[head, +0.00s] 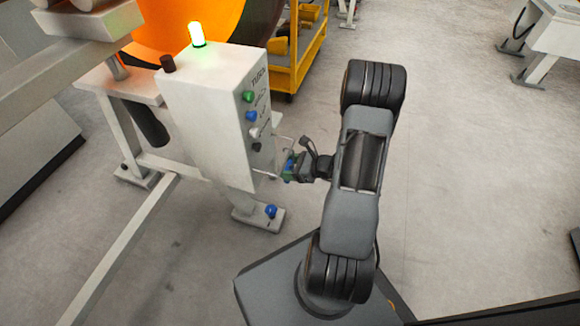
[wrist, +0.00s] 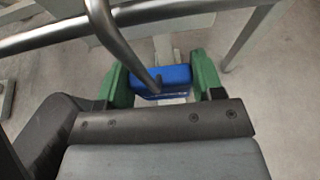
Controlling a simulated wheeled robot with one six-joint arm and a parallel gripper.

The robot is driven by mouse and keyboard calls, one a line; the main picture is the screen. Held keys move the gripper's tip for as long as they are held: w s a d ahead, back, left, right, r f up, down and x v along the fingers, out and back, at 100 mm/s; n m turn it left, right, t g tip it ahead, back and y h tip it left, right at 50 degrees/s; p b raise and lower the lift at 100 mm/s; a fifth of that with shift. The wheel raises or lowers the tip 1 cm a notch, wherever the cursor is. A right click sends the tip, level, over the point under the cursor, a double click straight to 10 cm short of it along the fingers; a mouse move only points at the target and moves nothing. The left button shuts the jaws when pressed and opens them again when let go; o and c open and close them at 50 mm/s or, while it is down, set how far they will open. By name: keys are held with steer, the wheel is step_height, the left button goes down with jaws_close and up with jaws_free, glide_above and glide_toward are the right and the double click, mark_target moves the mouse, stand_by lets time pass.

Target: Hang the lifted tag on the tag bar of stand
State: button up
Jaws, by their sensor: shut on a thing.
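The blue tag (wrist: 165,76) sits between the green fingers of my gripper (wrist: 163,82) in the wrist view. My gripper is shut on it. In the head view my gripper (head: 290,168) is at the right side of the white stand box (head: 205,115), with a small bit of blue at its tip. A thin metal bar (wrist: 121,42) slants down in the wrist view and its lower end overlaps the tag's face. I cannot tell whether it passes through the tag or only lies in front of it. In the head view thin bars (head: 266,174) stick out from the box beside the gripper.
The box carries coloured buttons (head: 250,116) and a lit green lamp (head: 197,34). A blue knob (head: 271,211) is on the stand's foot below. A yellow frame (head: 300,50) stands behind. The floor (head: 470,170) right of my arm is clear.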

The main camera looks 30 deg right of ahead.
steer(key=shift+f, duration=0.1)
steer(key=o, duration=1)
steer(key=p+v, duration=0.5)
steer(key=v, duration=0.8)
steer(key=shift+s+d, duration=0.2)
steer(key=shift+s, duration=0.15)
steer(key=shift+s+a+r+n+g+h+p, duration=0.35)
steer(key=shift+a+r+n+g+h+p, duration=0.95)
steer(key=shift+a+r+n+p, duration=5.15)
steer(key=shift+s+d+r+n+g+h+p, duration=0.55)
steer(key=shift+r+n+h+p, duration=2.1)
steer(key=shift+r, duration=8.6)
steer(key=shift+s+a+r+n+g+h+p, duration=0.15)
steer(key=shift+a+r+n+g+h+p, duration=0.8)
steer(key=shift+a+r+n+p, duration=5.05)
steer(key=d+r+m+p, duration=0.1)
steer(key=d+r, duration=0.1)
steer(key=r, duration=0.1)
steer(key=d+r+m+p, duration=0.1)
steer(key=d+r, duration=0.1)
steer(key=d, duration=0.1)
steer(key=shift+d+r+m+g+y, duration=0.1)
steer(key=shift+r+m+g+y, duration=0.2)
steer(key=shift+r+m, duration=0.1)
